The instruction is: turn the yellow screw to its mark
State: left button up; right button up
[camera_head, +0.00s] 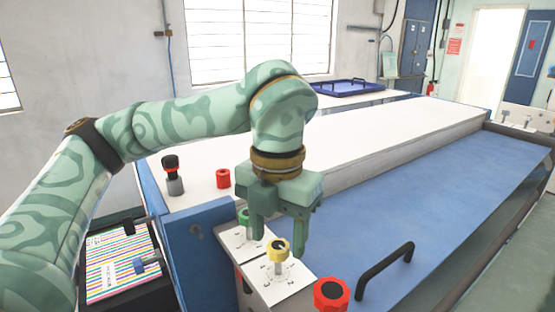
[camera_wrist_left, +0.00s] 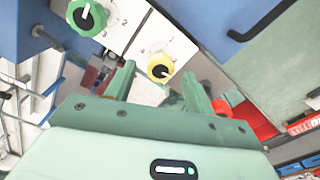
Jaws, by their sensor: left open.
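The yellow screw (camera_head: 278,250) is a round ribbed knob with a dark centre, on a white plate (camera_head: 264,289) with small printed marks around it. It also shows in the left wrist view (camera_wrist_left: 160,67), with a pale pointer on its dark centre. My right gripper is out of view.
A green knob (camera_head: 245,217) sits behind the yellow screw, partly hidden by my left gripper. A red knob (camera_head: 331,293) stands in front, to the right. A black handle (camera_head: 385,268) rises from the blue surface. A red cylinder (camera_head: 223,178) stands on the white top.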

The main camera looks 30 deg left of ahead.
aim_at(277, 245)
pick_arm(q)
notch_tip(277, 245, up, 15)
jog(key=p, duration=0.3)
dwell(0.3)
